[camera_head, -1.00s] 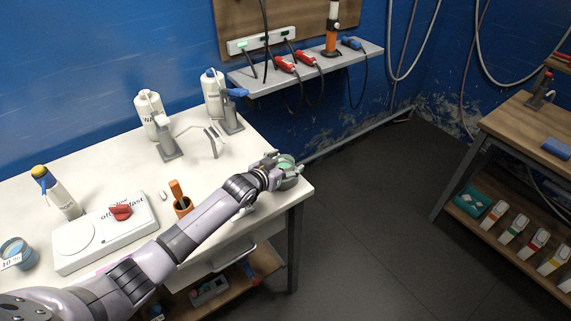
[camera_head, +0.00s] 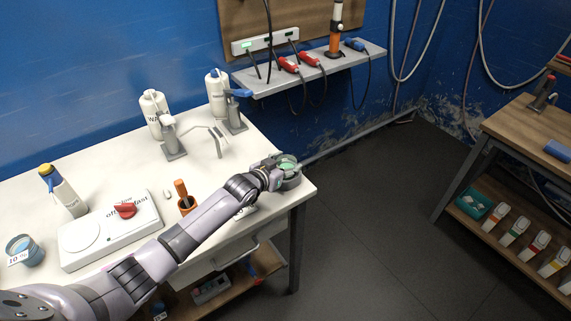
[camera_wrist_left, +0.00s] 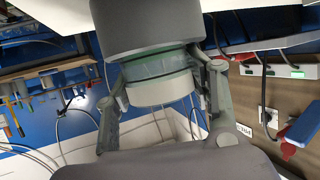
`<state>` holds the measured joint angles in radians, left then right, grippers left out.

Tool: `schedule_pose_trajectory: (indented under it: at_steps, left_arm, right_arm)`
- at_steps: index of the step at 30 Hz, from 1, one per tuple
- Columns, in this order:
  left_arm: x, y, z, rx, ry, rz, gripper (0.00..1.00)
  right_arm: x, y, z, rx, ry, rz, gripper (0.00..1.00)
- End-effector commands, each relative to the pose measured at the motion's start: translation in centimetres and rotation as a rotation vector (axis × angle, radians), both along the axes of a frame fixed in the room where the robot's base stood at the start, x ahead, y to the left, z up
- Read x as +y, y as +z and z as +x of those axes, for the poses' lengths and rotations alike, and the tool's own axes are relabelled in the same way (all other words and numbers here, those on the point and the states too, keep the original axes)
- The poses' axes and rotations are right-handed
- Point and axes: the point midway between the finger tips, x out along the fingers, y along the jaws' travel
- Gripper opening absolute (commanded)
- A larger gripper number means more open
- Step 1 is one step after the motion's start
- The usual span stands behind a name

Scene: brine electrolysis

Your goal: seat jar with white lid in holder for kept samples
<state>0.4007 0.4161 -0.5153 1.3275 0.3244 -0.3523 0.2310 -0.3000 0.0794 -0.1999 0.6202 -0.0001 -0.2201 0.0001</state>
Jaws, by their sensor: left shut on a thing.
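In the head view my left gripper (camera_head: 277,172) is at the right corner of the white table, shut around a small round jar (camera_head: 288,166) with a pale green top surface. In the left wrist view the gripper (camera_wrist_left: 155,88) has a finger on each side of the jar's translucent green band (camera_wrist_left: 155,67). A pale whitish disc (camera_wrist_left: 160,91), likely the lid, adjoins the band. A dark grey cylinder (camera_wrist_left: 140,28), possibly the holder, adjoins its other side. I cannot tell how deep the jar sits in it. My right gripper is not in view.
A blue-filled beaker (camera_head: 24,250) stands at the left. The floor right of the table is clear.

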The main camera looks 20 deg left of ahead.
Motion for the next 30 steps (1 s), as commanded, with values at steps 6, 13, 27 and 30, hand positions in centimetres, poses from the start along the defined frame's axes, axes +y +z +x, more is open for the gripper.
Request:
schedule_pose_trajectory:
  at_steps: [6, 13, 27, 30]
  left_arm:
    - [0.21, -2.02, -0.78, 0.042, 0.006, 0.005, 0.15]
    - [0.27, -1.89, -0.7, 0.04, 0.007, 0.006, 0.09]
    - [0.66, -1.85, -0.6, 0.038, 0.008, 0.008, 0.55]
    - [0.66, -1.84, -0.61, 0.038, 0.007, 0.009, 0.61]
  right_arm:
    - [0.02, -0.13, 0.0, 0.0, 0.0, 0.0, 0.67]
    - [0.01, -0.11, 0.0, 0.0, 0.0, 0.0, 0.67]
    - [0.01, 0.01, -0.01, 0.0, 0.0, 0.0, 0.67]
    - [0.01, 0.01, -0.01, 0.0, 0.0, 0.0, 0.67]
